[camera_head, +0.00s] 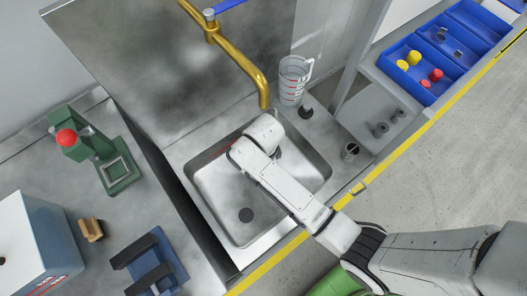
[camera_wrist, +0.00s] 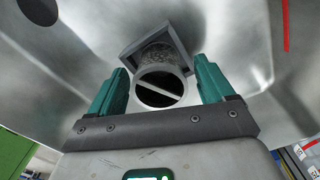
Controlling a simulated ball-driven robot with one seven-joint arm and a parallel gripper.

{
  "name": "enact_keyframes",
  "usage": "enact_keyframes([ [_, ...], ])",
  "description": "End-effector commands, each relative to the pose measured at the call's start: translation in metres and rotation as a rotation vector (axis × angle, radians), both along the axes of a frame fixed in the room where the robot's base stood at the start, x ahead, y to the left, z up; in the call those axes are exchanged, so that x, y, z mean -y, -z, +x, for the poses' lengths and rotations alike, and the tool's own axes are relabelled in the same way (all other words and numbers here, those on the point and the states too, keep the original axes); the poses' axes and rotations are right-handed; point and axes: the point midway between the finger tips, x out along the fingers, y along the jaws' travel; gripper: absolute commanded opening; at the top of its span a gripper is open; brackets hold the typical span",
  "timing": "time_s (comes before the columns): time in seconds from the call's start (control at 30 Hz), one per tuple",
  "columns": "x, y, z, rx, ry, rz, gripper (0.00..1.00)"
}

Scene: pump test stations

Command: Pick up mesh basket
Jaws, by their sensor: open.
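In the wrist view, the mesh basket (camera_wrist: 163,62) is a short grey mesh cylinder with a square plate at its far end and a round near end crossed by a bar. My gripper (camera_wrist: 159,72) has its teal fingers open, one to each side of the basket. Gaps show between the fingers and the basket. In the head view, my arm reaches over the steel sink (camera_head: 215,190) and hides the gripper and the basket.
A brass faucet (camera_head: 240,58) arches over the sink's back edge. A clear measuring jug (camera_head: 292,82) stands right of it. A green press (camera_head: 101,160) with a red knob stands left. Blue bins (camera_head: 418,72) with yellow and red pieces lie at the upper right.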

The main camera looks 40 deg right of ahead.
Motion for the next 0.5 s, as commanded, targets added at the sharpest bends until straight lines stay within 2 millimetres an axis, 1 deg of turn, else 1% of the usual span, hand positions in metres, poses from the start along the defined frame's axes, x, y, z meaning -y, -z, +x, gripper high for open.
enact_keyframes([
  [0.23, 0.0000, 0.0016, 0.0001, 0.000, 0.000, 0.000, 0.82],
  [0.5, 0.0001, 0.0014, 0.0002, 0.000, 0.000, 0.000, 0.56],
])
